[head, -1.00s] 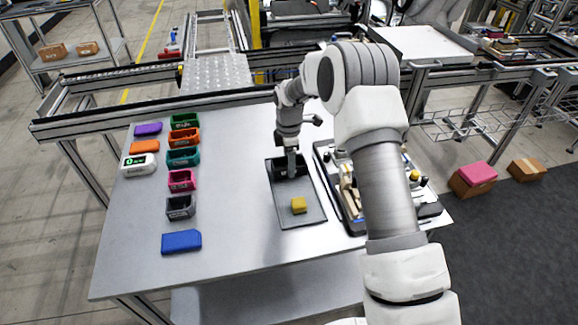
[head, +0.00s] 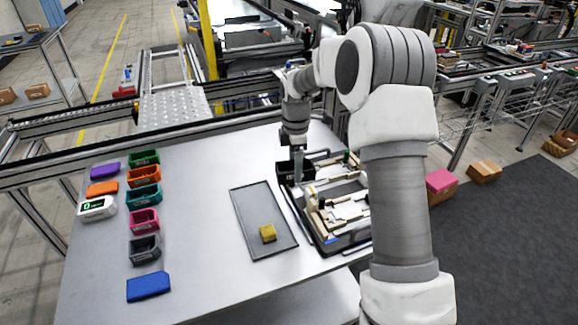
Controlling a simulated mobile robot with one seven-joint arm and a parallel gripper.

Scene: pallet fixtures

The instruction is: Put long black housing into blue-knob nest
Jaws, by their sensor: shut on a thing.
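My gripper (head: 298,168) is shut on the long black housing (head: 285,174) and holds it over the far left corner of the fixture pallet. The housing looks clear of the grey tray; I cannot tell whether it touches the pallet. The fixture pallet (head: 318,240) is a dark plate with pale blocks and nests, partly hidden behind my arm. A small green knob (head: 346,156) shows at its far side. A small bluish spot shows near its front, but I cannot tell whether it is the blue knob. The blue-knob nest cannot be made out clearly.
Coloured bins, including a teal bin (head: 143,197), stand in a row at left. A blue block (head: 148,286) lies near the front. The table between bins and tray is clear.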

